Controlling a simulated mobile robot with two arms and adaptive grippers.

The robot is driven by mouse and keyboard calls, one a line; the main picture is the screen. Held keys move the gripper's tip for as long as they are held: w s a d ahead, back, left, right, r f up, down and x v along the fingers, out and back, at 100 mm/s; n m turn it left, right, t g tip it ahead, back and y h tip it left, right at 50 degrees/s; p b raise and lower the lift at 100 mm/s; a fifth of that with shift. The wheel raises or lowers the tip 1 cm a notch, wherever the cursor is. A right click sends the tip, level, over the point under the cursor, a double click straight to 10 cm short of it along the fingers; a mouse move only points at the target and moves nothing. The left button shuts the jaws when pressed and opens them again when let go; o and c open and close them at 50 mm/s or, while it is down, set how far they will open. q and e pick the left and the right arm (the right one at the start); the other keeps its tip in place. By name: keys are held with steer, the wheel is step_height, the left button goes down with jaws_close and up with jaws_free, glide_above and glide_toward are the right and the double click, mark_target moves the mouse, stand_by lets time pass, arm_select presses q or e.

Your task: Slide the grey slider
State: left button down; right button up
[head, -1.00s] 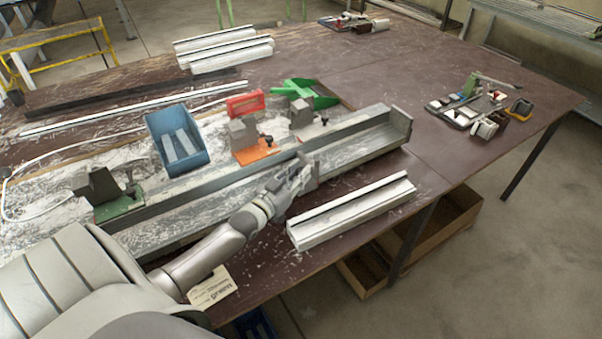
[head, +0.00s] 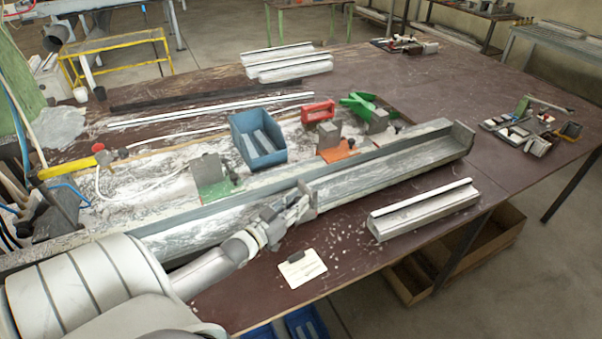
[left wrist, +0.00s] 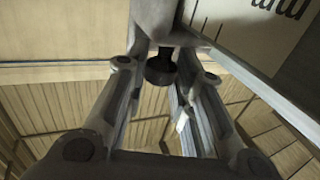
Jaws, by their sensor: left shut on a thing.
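The grey slider (head: 308,195) is a small upright plate on the long grey channel rail (head: 400,158). It stands left of the orange clamp, around the middle of the rail. My left gripper (head: 298,208) is at the slider's near side, shut on it. In the left wrist view, my left gripper's fingers (left wrist: 160,100) stand either side of a dark round knob (left wrist: 161,70) under the slider's grey block (left wrist: 155,18). The exact finger contact is hard to see. My right gripper is not in view.
A blue bin (head: 257,140), a green-based clamp (head: 213,178) and an orange-based clamp (head: 335,150) stand behind the rail. A white profile (head: 424,208) and a paper card (head: 302,268) lie in front.

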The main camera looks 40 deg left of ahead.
arm_select(q)
steer(key=shift+s+a, duration=0.2)
steer(key=shift+s, duration=0.25)
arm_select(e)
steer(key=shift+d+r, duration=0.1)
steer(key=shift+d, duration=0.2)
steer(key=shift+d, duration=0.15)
arm_select(q)
steer(key=c, duration=1.2)
jaws_free()
steer(key=shift+c, duration=0.2)
steer(key=shift+s, duration=0.2)
steer(key=s, duration=1.1)
steer(key=shift+s, duration=0.35)
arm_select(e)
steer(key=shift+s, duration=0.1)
arm_select(q)
steer(key=shift+f, duration=0.1)
